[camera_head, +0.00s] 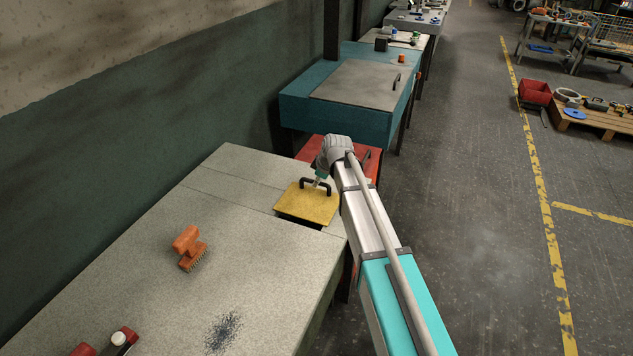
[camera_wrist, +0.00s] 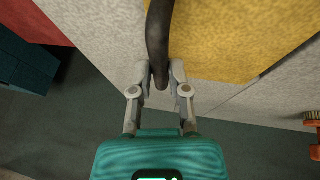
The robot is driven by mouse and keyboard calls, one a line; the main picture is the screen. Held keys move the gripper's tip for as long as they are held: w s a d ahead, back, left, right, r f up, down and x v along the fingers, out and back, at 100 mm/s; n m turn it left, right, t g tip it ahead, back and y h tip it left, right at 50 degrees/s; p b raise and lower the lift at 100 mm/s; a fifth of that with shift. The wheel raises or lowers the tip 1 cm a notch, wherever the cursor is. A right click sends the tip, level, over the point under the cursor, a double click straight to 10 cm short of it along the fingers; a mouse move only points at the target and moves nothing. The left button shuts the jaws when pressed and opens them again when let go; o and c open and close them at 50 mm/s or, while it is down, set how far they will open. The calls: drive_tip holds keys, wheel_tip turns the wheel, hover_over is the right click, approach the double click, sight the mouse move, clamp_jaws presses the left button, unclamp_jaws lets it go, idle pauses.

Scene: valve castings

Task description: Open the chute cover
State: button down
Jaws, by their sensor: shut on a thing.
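The chute cover is a yellow square plate (camera_head: 305,204) with a black bar handle (camera_head: 316,184), at the far end of the grey speckled worktop. A dark gap shows under its near edge, so it sits tilted or raised off the surface there. In the wrist view the yellow cover (camera_wrist: 225,40) fills the upper right and the dark handle (camera_wrist: 159,40) runs down from the top. My gripper (camera_wrist: 161,78) is shut on the lower end of the handle, with a finger on each side. In the head view my arm partly hides the gripper.
An orange brush (camera_head: 187,247) lies on the worktop (camera_head: 150,270), with a dark speckled patch and red-and-black items nearer. A red surface (camera_head: 310,148) and a teal bench (camera_head: 300,107) stand beyond. A dark green wall runs along the left; open floor lies right.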

drive_tip(key=w+d, duration=0.1)
drive_tip(key=w, duration=0.2)
drive_tip(key=w+d, duration=0.1)
drive_tip(key=w, duration=0.2)
drive_tip(key=w+d, duration=0.1)
drive_tip(key=w, duration=0.2)
drive_tip(key=shift+w+d, duration=0.2)
drive_tip(key=shift+w, duration=0.15)
drive_tip(key=c, duration=0.6)
unclamp_jaws()
drive_tip(key=shift+s, duration=0.1)
drive_tip(key=shift+s, duration=0.1)
